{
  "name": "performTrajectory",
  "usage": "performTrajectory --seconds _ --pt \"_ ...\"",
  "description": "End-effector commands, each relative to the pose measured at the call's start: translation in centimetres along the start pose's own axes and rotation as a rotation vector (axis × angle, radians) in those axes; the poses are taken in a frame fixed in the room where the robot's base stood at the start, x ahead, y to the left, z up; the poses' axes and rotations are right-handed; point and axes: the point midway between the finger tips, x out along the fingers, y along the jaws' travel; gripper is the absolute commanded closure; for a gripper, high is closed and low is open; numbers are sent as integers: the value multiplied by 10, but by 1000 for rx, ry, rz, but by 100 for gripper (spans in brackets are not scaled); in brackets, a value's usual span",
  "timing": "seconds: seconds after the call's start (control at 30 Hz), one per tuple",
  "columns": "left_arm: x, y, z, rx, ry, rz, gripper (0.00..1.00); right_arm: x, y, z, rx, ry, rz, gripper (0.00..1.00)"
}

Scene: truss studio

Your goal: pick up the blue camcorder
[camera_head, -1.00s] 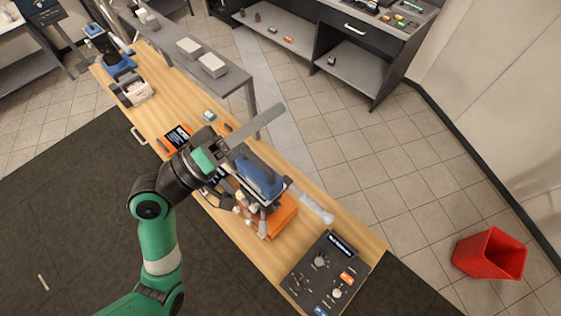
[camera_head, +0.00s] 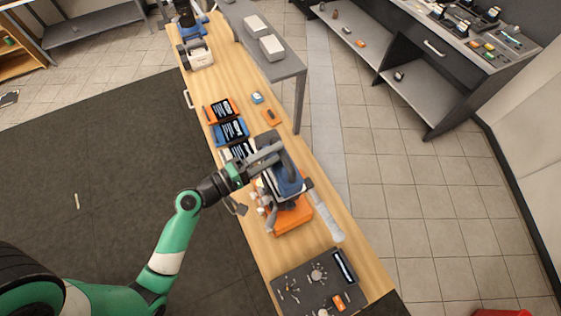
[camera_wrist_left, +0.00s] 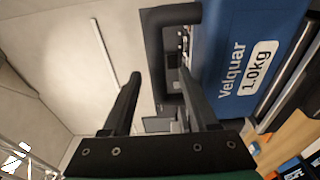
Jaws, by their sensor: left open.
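The blue camcorder (camera_head: 287,183) is above an orange case on the long wooden bench in the head view. In the left wrist view its blue side (camera_wrist_left: 245,50) reads "Velquar 1.0kg", and its dark handle (camera_wrist_left: 168,14) shows at the top. My left gripper (camera_head: 268,152) is at the camcorder's upper left side. In the wrist view its two fingers (camera_wrist_left: 160,78) are open, with part of the dark handle showing between them. Whether they touch it I cannot tell. My right gripper is not in view.
The orange case (camera_head: 292,217) lies under the camcorder. A dark tool panel (camera_head: 308,285) is at the bench's near end, and a clear bottle-like item (camera_head: 331,229) lies to the right. Several screened devices (camera_head: 228,130) lie behind. A grey raised shelf (camera_head: 285,65) stands at the bench's far right.

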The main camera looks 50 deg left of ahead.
Motion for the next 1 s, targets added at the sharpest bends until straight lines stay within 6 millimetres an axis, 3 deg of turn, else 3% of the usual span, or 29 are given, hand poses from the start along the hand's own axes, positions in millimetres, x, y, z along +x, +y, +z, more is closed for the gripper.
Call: performTrajectory --seconds 0.17,0.4,0.67,1.0 --pt "9 2 1 1 -3 0 40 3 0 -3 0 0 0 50" --pt "48 4 2 1 -3 0 40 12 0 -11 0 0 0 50" --pt "53 2 1 1 0 0 40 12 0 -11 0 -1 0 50" --pt "53 2 1 1 0 0 98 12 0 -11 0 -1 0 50"
